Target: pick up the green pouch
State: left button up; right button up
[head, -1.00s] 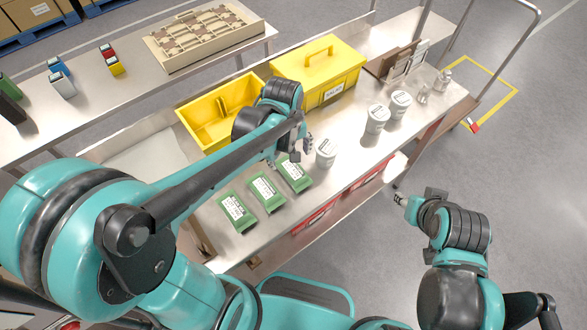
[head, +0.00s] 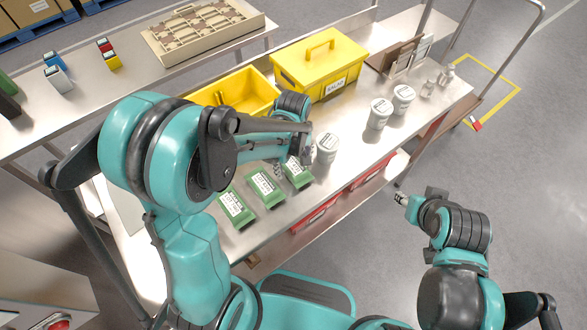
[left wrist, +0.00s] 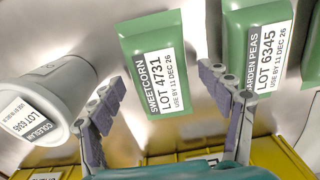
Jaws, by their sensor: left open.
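Three green pouches with white labels lie in a row on the metal bench in the head view: a near one (head: 236,208), a middle one (head: 265,188) and a far one (head: 299,178) beside a white tub (head: 327,149). My left gripper (head: 291,156) is over the far pouch and partly hides it. In the left wrist view, my open left gripper (left wrist: 160,78) has its fingers on either side of the sweetcorn pouch (left wrist: 152,50), with nothing held. The garden peas pouch (left wrist: 257,45) lies to its right. My right gripper (head: 402,199) is off the bench's front side; its jaws are too small to read.
A yellow open bin (head: 240,92) and a closed yellow toolbox (head: 318,68) stand behind the pouches. The coleslaw tub (left wrist: 45,100) is close beside my left finger in the wrist view. More white tubs (head: 380,114) stand farther right on the bench.

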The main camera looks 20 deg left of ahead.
aim_at(293, 164)
pick_arm(q)
jog(key=shift+s+r, duration=0.1)
jog(key=c, duration=1.4)
notch_tip(293, 164, up, 5)
jog(key=shift+f+p, duration=0.1)
jog(key=shift+p, duration=1.05)
jog(key=s+d+r+p, duration=0.1)
jog(key=s+d+r, duration=0.1)
jog(key=d, duration=0.3)
jog(key=s+d+r+p, duration=0.2)
jog(key=d+r, duration=0.2)
jog(key=d, duration=0.1)
jog(key=shift+s+d, duration=0.3)
jog(key=shift+d, duration=0.1)
jog(key=shift+r, duration=0.1)
